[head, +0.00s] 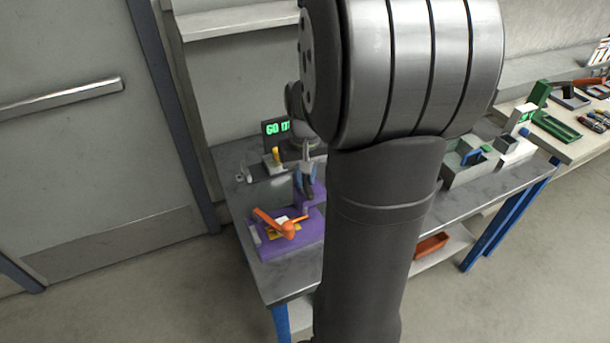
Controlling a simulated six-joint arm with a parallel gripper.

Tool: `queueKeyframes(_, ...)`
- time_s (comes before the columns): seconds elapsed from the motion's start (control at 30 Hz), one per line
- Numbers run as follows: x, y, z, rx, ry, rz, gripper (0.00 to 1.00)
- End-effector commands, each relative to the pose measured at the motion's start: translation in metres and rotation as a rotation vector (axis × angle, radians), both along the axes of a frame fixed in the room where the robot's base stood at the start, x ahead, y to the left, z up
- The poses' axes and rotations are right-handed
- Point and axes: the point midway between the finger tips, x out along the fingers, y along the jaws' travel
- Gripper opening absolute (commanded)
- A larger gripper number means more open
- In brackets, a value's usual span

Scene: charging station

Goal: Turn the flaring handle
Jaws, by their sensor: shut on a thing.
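The flaring tool (307,232) is a purple block with a raised purple part at its back right, on the left end of the grey workbench. Its orange handle (288,229) has a round hub and arms that reach to the left and right. My gripper (306,192) points down at the raised purple part, behind the orange handle. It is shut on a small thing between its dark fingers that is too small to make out. The orange handle looks apart from the fingertips. My arm covers the right side of the tool.
A dark display with green letters (275,131) stands behind my gripper, with a small yellow-handled device (277,157) in front of it. A grey bin (466,165) stands on the bench's right end. A second table (540,113) with green trays and tools is farther right.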

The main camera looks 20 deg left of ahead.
Motion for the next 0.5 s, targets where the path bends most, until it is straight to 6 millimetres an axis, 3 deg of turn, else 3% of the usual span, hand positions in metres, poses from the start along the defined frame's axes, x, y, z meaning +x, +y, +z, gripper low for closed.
queueKeyframes(0.5, 0.0005, 0.0002, 0.0010, 0.001, -0.002, -0.446, 0.00)
